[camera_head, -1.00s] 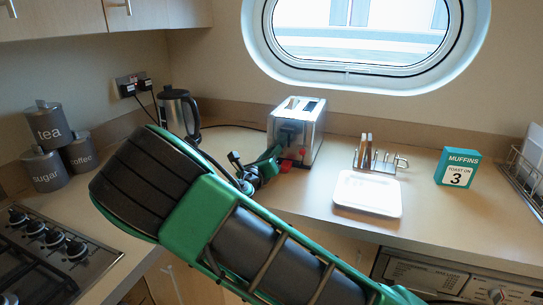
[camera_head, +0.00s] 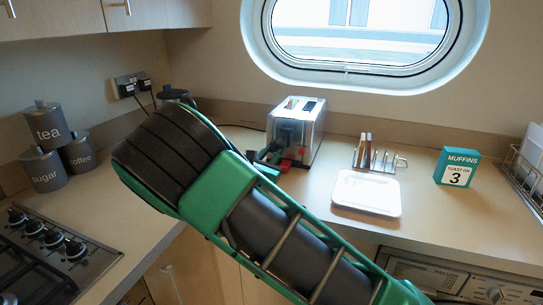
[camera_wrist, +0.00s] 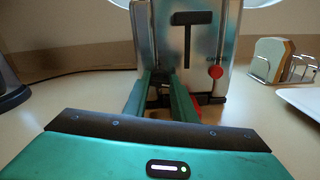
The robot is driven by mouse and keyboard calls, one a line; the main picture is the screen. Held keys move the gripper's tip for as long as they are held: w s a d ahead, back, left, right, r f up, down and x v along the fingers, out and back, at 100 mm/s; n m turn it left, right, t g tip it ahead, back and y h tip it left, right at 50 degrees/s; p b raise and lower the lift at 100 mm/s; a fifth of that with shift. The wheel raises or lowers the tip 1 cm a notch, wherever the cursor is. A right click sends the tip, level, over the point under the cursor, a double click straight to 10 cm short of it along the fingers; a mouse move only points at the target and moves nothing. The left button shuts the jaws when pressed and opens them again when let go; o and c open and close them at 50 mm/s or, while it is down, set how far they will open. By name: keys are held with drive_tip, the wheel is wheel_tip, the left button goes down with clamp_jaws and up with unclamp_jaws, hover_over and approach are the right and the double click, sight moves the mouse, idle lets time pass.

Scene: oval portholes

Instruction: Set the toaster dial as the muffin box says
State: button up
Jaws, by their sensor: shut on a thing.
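The silver toaster (camera_head: 309,135) stands on the counter below the porthole. In the wrist view its front (camera_wrist: 205,55) shows a black T-shaped lever (camera_wrist: 193,18) at the top and a round red button (camera_wrist: 215,72) at the right. My gripper (camera_wrist: 160,77) points at the lower left of this front. Its green fingers are close together, shut on a small dark part there, likely the dial. The fingers hide most of it, and no dial marks or pointer are readable. The teal muffin box (camera_head: 457,167) at the right reads "MUFFINS TOAST ON 3".
A toast rack (camera_head: 378,155) with bread and a white plate (camera_head: 367,193) stand right of the toaster. A kettle (camera_head: 175,96) at the left is mostly hidden behind my arm. Grey canisters (camera_head: 47,125) and a hob (camera_head: 40,255) are farther left.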

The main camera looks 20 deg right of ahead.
drive_tip(key=shift+s+f+m, duration=0.1)
drive_tip(key=shift+f+m, duration=0.1)
drive_tip(key=shift+m, duration=1.4)
drive_tip(key=o, duration=0.9)
drive_tip(key=shift+o, duration=0.7)
drive_tip(key=shift+r, duration=0.1)
drive_tip(key=v, duration=1)
drive_tip(key=shift+s+a, duration=0.25)
